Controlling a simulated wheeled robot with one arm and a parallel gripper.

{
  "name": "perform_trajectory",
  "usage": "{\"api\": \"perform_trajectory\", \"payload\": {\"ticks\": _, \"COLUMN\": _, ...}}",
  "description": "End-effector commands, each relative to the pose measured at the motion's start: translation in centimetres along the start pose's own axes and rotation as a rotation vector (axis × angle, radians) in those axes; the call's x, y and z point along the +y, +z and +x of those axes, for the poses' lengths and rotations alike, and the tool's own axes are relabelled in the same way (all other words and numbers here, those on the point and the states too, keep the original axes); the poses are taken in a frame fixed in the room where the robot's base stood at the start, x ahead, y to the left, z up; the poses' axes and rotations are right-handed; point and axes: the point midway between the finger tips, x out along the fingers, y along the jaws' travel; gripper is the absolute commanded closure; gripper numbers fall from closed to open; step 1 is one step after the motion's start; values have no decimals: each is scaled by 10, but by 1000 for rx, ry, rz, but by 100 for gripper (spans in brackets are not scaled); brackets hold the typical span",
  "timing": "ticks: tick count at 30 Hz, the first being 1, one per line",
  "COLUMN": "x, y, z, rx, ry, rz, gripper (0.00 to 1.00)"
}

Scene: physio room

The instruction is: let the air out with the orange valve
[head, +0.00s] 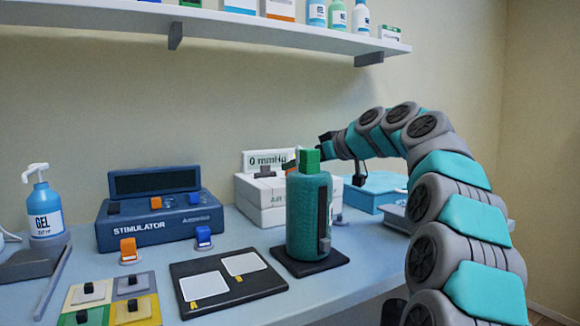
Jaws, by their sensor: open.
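A white air box (260,190) stands on the bench behind a green bottle-shaped device. Its raised display (264,158) reads 0 mmHg. A small orange part (289,164), perhaps the orange valve, shows at the box's top, just left of the bottle's green cap; most of it is hidden. My gripper (326,148) is open, behind and just right of the green cap, above the box's right part. Its fingertips are small and partly hidden, and I cannot tell whether they touch anything.
The green bottle (306,222) stands on a dark base in front of the box. Left are a blue stimulator (160,222), an orange switch (128,249), a blue switch (203,237), a dark pad board (228,284) and a gel bottle (44,212). A shelf (210,32) hangs above.

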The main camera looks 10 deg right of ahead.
Motion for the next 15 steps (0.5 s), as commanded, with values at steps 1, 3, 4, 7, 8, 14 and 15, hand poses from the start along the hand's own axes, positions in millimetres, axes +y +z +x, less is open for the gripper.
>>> {"api": "perform_trajectory", "payload": {"ticks": 1, "x": -1, "y": 0, "z": 9, "rx": -3, "ry": -2, "rz": 0, "gripper": 20}}
{"api": "perform_trajectory", "payload": {"ticks": 3, "x": -1, "y": 0, "z": 19, "rx": -4, "ry": -2, "rz": -1, "gripper": 20}}
{"api": "perform_trajectory", "payload": {"ticks": 4, "x": -1, "y": 0, "z": 23, "rx": -4, "ry": -2, "rz": -2, "gripper": 20}}
{"api": "perform_trajectory", "payload": {"ticks": 7, "x": 0, "y": 0, "z": 32, "rx": -2, "ry": -1, "rz": -1, "gripper": 20}}
{"api": "perform_trajectory", "payload": {"ticks": 8, "x": 0, "y": 0, "z": 34, "rx": -2, "ry": -1, "rz": -1, "gripper": 20}}
{"api": "perform_trajectory", "payload": {"ticks": 14, "x": 0, "y": 0, "z": 35, "rx": 0, "ry": 0, "rz": -1, "gripper": 20}}
{"api": "perform_trajectory", "payload": {"ticks": 15, "x": 0, "y": 0, "z": 35, "rx": 0, "ry": 0, "rz": -1, "gripper": 20}}
